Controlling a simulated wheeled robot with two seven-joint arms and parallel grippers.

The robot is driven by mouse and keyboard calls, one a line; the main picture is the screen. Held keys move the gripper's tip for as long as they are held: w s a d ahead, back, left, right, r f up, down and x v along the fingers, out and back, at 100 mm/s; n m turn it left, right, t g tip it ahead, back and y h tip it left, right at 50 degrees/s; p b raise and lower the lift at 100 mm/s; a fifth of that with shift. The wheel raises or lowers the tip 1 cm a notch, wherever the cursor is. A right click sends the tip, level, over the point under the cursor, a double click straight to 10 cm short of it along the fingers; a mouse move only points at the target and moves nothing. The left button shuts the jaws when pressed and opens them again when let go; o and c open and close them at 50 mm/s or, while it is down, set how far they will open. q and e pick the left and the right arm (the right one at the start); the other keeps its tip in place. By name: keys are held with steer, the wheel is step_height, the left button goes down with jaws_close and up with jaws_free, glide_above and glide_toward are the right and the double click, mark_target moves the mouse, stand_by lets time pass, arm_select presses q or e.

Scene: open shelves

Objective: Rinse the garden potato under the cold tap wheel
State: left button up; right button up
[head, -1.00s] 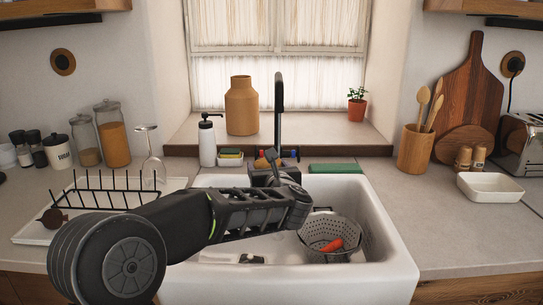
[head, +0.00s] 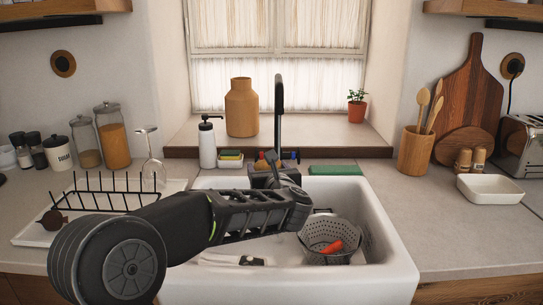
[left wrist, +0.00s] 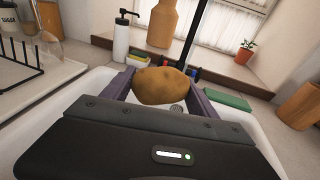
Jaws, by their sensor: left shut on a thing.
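My left gripper (left wrist: 162,92) is shut on the brown potato (left wrist: 160,84), which sits between its two fingers in the left wrist view. In the head view my left arm reaches over the white sink (head: 385,275) to the foot of the black tap (head: 279,105); the wrist hides most of the gripper there. The red wheel (head: 261,156) and the blue wheel (head: 294,156) show beside the tap's foot. The potato is in front of the tap's foot in the wrist view; I cannot tell if it touches anything. No running water shows. My right gripper is out of view.
A grey colander (head: 322,235) with an orange-red thing in it stands in the sink's right side. A soap bottle (head: 207,143), a sponge tray (head: 231,160) and a green cloth or pad (head: 335,170) are behind the sink. A dish rack (head: 105,195) is left, a white dish (head: 490,189) right.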

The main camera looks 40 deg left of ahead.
mark_target(264, 164)
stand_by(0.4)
arm_select(q)
steer(key=shift+s+d+r, duration=0.4)
steer(key=shift+s+r, duration=0.3)
steer(key=shift+s, duration=0.05)
steer(key=shift+s+d+r, duration=0.45)
steer(key=shift+s+r, duration=0.2)
steer(key=shift+s, duration=0.05)
steer(key=shift+s+d+r, duration=0.4)
steer(key=shift+s+r, duration=0.3)
steer(key=shift+s, duration=0.05)
steer(key=shift+f, duration=0.1)
